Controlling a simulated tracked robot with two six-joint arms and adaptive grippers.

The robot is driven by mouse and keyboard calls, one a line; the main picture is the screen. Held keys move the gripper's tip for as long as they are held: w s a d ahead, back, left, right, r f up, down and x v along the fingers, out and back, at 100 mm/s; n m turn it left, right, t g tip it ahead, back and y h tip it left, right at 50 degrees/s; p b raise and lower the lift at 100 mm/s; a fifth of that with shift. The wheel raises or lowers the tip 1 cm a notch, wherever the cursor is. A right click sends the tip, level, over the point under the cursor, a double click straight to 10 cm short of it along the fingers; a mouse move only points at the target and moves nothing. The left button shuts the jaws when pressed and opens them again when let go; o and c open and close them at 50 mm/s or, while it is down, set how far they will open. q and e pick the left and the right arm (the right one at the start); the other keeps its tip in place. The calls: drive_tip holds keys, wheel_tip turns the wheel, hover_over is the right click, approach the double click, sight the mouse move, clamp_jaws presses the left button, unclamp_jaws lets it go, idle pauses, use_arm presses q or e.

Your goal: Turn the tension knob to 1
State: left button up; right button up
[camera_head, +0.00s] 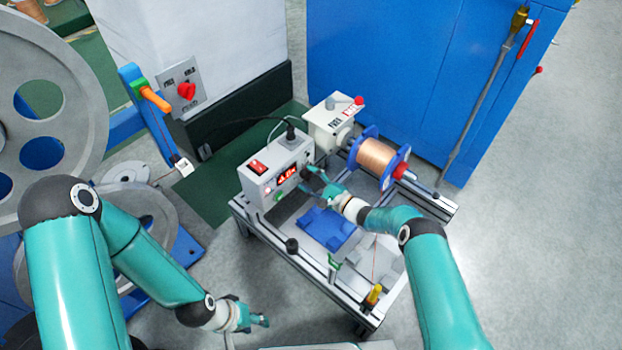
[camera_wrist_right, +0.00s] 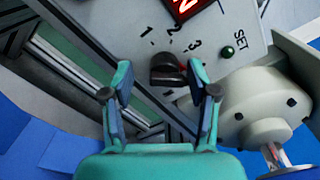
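The black tension knob (camera_wrist_right: 167,72) sits on the grey panel of the control box (camera_head: 272,168), with the numbers 1, 2 and 3 printed around it in the right wrist view. I cannot tell which number it points to. My right gripper (camera_wrist_right: 160,84) is open, with one finger on each side of the knob; no clear contact shows. In the head view my right gripper (camera_head: 316,182) is at the front of the box and largely hides the knob. A red digital display (camera_head: 287,175) is lit beside it. My left gripper (camera_head: 253,319) hangs low, away from the box.
A copper wire spool (camera_head: 377,157) with blue flanges stands right of the box. A blue block (camera_head: 325,229) lies on the frame below my right gripper. A green SET button (camera_wrist_right: 228,52) is close to the right finger. A blue cabinet (camera_head: 395,75) stands behind.

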drive_tip(key=shift+d, duration=0.15)
drive_tip(key=v, duration=1.1)
drive_tip(key=shift+s+d, duration=0.25)
drive_tip(key=shift+s, duration=0.05)
